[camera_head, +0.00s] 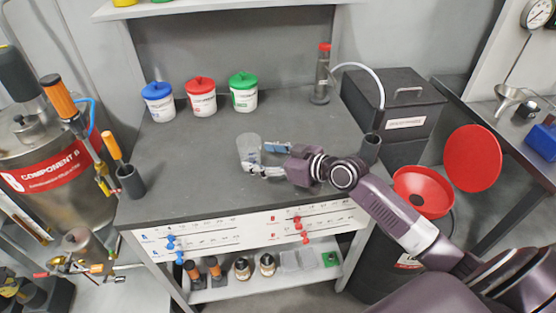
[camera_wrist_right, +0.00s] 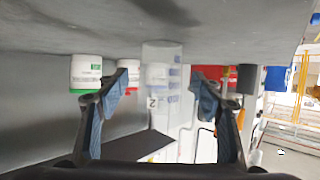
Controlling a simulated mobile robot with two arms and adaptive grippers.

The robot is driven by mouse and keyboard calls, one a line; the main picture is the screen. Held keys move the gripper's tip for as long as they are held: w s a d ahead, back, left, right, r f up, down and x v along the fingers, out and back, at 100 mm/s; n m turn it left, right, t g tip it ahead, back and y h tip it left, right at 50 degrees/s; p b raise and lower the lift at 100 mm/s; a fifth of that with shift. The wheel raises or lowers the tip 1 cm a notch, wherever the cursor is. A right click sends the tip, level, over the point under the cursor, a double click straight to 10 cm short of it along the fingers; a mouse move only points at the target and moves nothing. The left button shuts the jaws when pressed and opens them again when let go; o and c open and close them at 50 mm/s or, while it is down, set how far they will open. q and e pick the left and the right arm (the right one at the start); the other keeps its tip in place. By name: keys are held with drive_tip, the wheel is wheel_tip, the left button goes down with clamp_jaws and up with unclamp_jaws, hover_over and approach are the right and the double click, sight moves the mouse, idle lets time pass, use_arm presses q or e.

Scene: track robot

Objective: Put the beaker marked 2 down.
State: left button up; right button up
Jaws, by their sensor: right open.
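The clear beaker (camera_head: 249,152) stands upright on the grey bench top (camera_head: 190,190), near its middle. In the right wrist view, which is upside down, the beaker (camera_wrist_right: 160,110) shows the mark 2 and a blue scale. My right gripper (camera_head: 264,160) reaches in from the right, low over the bench. Its fingers are open, one on each side of the beaker, with visible gaps in the wrist view. The beaker's base appears to rest on the bench. My left gripper is in neither view.
Blue-lidded (camera_head: 158,101), red-lidded (camera_head: 201,96) and green-lidded (camera_head: 243,91) tubs stand behind the beaker. A tall red-capped cylinder (camera_head: 322,75) stands at the back right. A dark cup (camera_head: 130,181) holds an orange-handled tool at the left edge. The bench front is clear.

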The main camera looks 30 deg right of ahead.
drive_tip(key=v, duration=0.6)
drive_tip(key=shift+s+b, duration=0.15)
drive_tip(key=shift+b, duration=0.2)
drive_tip(key=shift+s+d+r, duration=0.2)
drive_tip(key=shift+s+r, duration=0.1)
drive_tip(key=shift+s, duration=0.2)
